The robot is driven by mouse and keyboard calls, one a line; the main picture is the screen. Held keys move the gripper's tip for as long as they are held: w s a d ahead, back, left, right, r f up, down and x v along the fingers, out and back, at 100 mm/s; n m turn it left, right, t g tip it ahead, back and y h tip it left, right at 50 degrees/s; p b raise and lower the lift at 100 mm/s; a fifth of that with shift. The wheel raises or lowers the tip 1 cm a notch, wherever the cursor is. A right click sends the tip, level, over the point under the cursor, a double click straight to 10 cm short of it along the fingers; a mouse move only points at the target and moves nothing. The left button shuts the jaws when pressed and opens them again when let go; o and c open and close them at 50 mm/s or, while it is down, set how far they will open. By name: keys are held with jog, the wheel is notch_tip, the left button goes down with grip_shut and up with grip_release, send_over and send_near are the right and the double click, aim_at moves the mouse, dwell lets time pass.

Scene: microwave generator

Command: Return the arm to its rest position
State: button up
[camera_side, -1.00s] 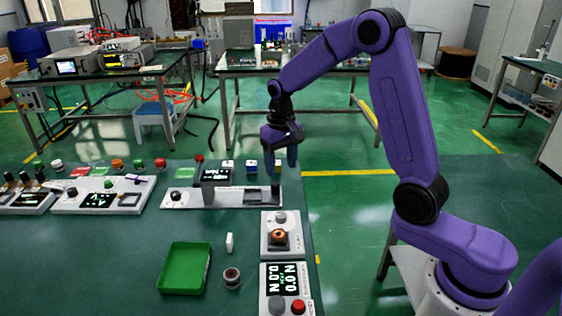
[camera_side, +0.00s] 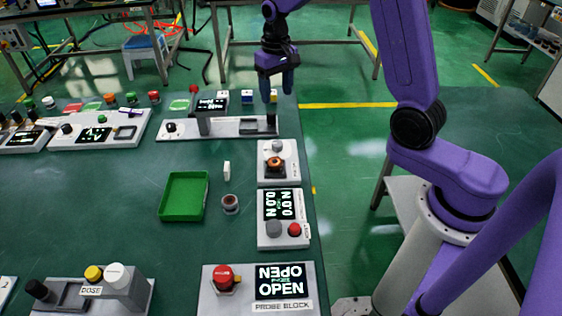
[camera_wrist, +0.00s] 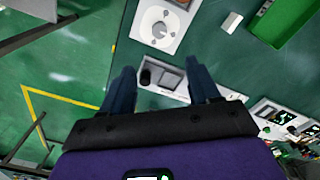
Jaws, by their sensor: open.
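My purple arm rises at the right of the side view, bent over. My gripper (camera_side: 276,88) hangs fingers down above the far right corner of the bench. It is open, with nothing between its dark blue fingers. Below it is the right end of a long grey panel (camera_side: 232,127) with a small screen; the fingers look apart from it. In the wrist view my gripper (camera_wrist: 162,72) shows both fingers spread, with part of a grey panel (camera_wrist: 160,99) visible between and beyond them.
On the green bench (camera_side: 115,200) stand a green tray (camera_side: 185,215), a small white block (camera_side: 227,170), a round dark part (camera_side: 230,204) and several control panels, one reading OPEN (camera_side: 280,282). Green floor (camera_side: 345,150) lies open right of the bench edge.

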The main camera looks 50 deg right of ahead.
jog(key=s+a+r+n, duration=0.4)
jog(key=s+a+n, duration=0.4)
jog(key=s, duration=0.6)
jog(key=s+d+n, duration=0.2)
jog(key=s+n, duration=0.4)
jog(key=s, duration=1.2)
jog(key=shift+s+n, duration=0.3)
jog(key=shift+n, duration=0.1)
